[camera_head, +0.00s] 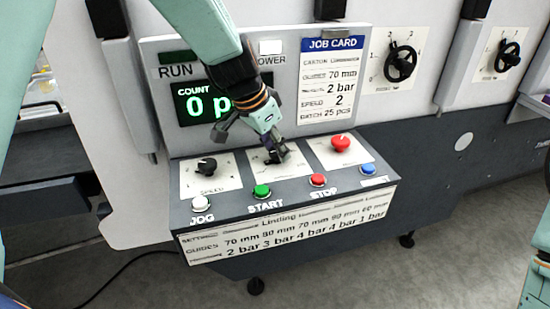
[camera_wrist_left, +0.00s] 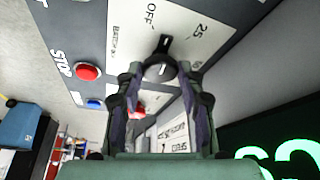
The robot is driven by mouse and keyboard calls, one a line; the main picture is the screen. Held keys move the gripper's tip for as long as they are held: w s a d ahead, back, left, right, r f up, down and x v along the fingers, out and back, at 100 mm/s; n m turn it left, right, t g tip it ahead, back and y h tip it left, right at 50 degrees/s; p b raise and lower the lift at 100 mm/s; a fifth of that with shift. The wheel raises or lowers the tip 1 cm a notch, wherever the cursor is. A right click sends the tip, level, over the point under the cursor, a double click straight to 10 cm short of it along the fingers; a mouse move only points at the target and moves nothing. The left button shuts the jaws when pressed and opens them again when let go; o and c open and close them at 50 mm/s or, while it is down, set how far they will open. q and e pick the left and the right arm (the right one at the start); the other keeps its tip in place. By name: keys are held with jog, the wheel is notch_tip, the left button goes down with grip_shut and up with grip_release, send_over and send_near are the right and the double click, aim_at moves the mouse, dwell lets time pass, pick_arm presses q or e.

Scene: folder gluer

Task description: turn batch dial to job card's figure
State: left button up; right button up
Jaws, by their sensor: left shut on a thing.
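The black batch dial (camera_head: 276,153) sits on a pale plate in the middle of the sloping console. My left gripper (camera_head: 272,146) comes down on it from above and is shut on it, hiding much of the plate. In the left wrist view the dial (camera_wrist_left: 160,64) lies between my two fingertips (camera_wrist_left: 162,74), its narrow end towards the plate's printed "OFF" and "25". I cannot tell exactly which mark it points at. The job card (camera_head: 331,85) reads batch 25 pcs.
The speed dial (camera_head: 206,165) is left of the batch plate, the red knob (camera_head: 341,143) right. Jog (camera_head: 199,203), start (camera_head: 262,191), stop (camera_head: 318,180) and blue (camera_head: 368,169) buttons line the front. The count display (camera_head: 200,103) is partly hidden by my left arm.

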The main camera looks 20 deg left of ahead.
pick_arm(q)
jog(key=m+b, duration=0.1)
jog(key=m, duration=0.1)
jog(key=shift+a+f+m+g+h+b, duration=0.15)
jog(key=shift+f+m+g+h+b, duration=0.05)
jog(key=shift+m+g+h+b, duration=0.2)
jog(key=shift+m+g, duration=0.3)
jog(key=shift+m, duration=0.4)
jog(key=shift+w+m+g+h, duration=0.15)
jog(key=shift+m+g+h, duration=0.25)
jog(key=shift+m, duration=1)
jog(key=o, duration=0.8)
jog(key=shift+c, duration=0.2)
jog(key=o, duration=0.4)
jog(key=shift+w+r, duration=0.1)
jog(key=shift+r, duration=0.1)
